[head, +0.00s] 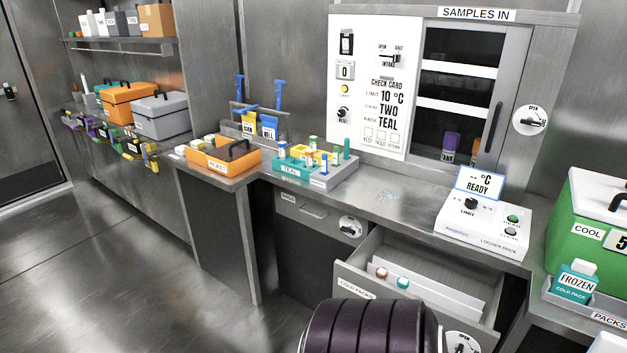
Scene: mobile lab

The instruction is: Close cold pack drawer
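The cold pack drawer (350,284) is pulled open below the counter, right of the middle of the head view. Its front carries a partly readable "COLD PACK" label, and a dark ribbed shape in the foreground hides much of that front. Inside are white upright panels and two small capped items, one brown-capped (381,273) and one teal-capped (402,283). A round latch plate (462,342) shows at the lower right of the drawer front, cut by the frame edge. Neither of my grippers is in view.
A closed drawer (303,208) with a round latch (350,226) is left of the open one. On the counter stand an orange tray (215,163), a teal rack (290,168) and a logger dock (480,228). A frozen cold pack (573,284) stands at right. The floor at left is clear.

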